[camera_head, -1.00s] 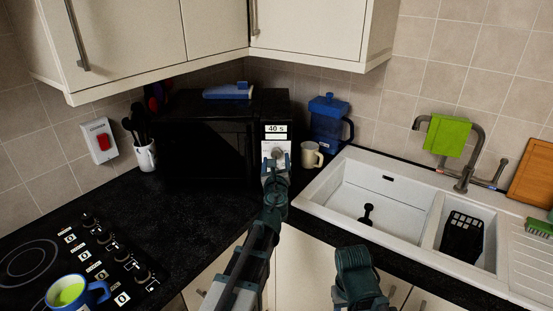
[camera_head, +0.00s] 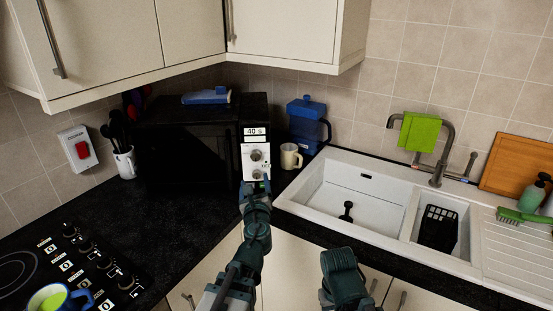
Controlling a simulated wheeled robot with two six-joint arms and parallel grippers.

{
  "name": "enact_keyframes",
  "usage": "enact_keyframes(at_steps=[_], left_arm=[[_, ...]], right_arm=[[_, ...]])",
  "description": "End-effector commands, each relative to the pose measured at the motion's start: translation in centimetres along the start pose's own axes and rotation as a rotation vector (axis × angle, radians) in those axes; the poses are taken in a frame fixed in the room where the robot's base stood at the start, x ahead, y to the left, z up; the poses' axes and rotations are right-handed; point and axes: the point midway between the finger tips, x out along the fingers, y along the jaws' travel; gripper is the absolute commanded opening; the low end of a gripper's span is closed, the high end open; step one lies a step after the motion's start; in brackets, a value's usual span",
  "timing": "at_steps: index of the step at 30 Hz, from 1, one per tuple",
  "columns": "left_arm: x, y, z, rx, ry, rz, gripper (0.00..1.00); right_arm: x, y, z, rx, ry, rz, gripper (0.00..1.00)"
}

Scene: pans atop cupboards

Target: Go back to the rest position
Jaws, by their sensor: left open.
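My left gripper (camera_head: 256,180) is at the middle of the camera head view, in front of the lower part of the microwave's control panel (camera_head: 256,155). It is open, and I see nothing held in it. I cannot tell whether it touches the panel. My left arm stretches up to it from the bottom of the view. Part of my right arm shows at the bottom, right of the left arm; its gripper is out of view.
The black microwave (camera_head: 185,150) stands in the corner under cream cupboards (camera_head: 290,30). Beside it are a cream mug (camera_head: 290,157) and a blue jug (camera_head: 308,122). The white sink (camera_head: 350,190) is at right, the hob (camera_head: 75,265) at lower left. Dark counter (camera_head: 180,215) left of my arm is clear.

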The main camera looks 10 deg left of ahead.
Motion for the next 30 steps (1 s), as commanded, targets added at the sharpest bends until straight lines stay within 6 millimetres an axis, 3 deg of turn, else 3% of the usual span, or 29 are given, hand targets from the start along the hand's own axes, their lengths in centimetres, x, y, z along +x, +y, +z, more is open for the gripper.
enact_keyframes(at_steps=[4, 8, 12, 15, 18, 22, 25, 30], left_arm=[[-1.5, 1.9, -2.1, -0.408, 0.046, 0.185, 0.76], [-4.9, 3.8, -7.1, -0.890, 0.115, 0.482, 0.76], [-11.2, 4.0, -13.8, -1.305, 0.181, 0.884, 0.76], [-16.5, 3.0, -17.6, -1.482, 0.204, 1.178, 0.76], [-21.3, 1.8, -20.0, -1.565, 0.208, 1.428, 0.76], [-25.7, 0.5, -21.3, -1.594, 0.197, 1.654, 0.76], [-27.6, -0.1, -21.7, -1.592, 0.187, 1.749, 0.76], [-28.4, -0.4, -21.8, -1.590, 0.181, 1.792, 0.76]], right_arm=[[-0.3, 0.0, 0.0, 0.000, 0.000, 0.000, 0.50], [-0.6, 0.1, 0.0, 0.000, 0.000, 0.000, 0.50], [-0.9, 0.1, 0.1, 0.000, 0.000, 0.000, 0.50], [-1.1, 0.1, 0.1, 0.000, 0.000, 0.000, 0.50], [-1.2, 0.1, 0.1, 0.000, 0.000, 0.000, 0.50], [-1.3, 0.1, 0.1, 0.000, 0.000, 0.000, 0.50], [-1.4, 0.1, 0.1, 0.000, 0.000, 0.000, 0.50], [-1.3, 0.1, 0.1, 0.000, 0.000, 0.000, 0.50]])
